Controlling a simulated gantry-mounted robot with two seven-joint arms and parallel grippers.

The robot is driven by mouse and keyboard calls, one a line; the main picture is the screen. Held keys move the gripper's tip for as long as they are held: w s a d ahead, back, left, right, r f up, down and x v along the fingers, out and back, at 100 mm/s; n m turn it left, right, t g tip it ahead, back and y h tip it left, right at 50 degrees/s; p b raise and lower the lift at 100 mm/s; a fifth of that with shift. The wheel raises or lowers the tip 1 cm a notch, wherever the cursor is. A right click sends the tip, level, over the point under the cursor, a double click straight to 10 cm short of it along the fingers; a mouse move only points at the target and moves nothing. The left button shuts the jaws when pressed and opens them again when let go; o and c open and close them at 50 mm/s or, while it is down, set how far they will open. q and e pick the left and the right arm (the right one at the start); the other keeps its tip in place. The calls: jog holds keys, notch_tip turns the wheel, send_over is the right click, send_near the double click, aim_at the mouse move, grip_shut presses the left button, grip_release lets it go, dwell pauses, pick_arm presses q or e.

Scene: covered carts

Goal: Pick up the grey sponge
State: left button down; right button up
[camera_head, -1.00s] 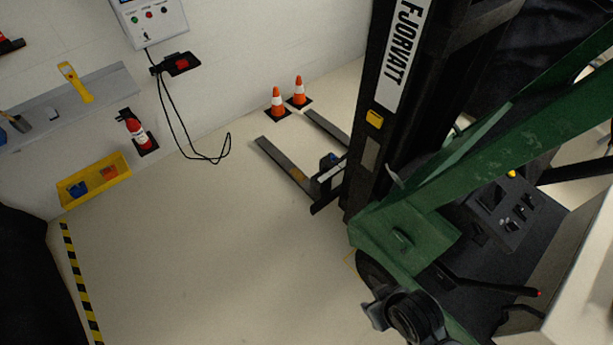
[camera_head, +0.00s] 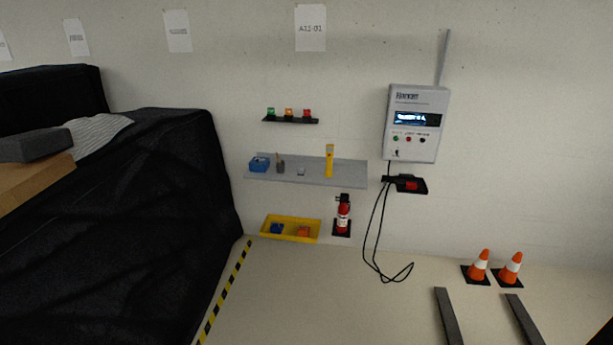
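No object is clearly identifiable as the grey sponge. A dark grey block (camera_head: 36,146) lies on top of a brown box (camera_head: 30,186) at the left edge, and I cannot tell whether it is a sponge. A small pale grey item (camera_head: 301,171) sits on the grey wall shelf (camera_head: 345,176), too small to identify. Neither of my grippers is in view.
A black-covered cart (camera_head: 140,240) fills the left. The shelf also holds a blue container (camera_head: 259,164) and a yellow tool (camera_head: 329,160). Below are a yellow tray (camera_head: 311,238) and a fire extinguisher (camera_head: 343,215).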

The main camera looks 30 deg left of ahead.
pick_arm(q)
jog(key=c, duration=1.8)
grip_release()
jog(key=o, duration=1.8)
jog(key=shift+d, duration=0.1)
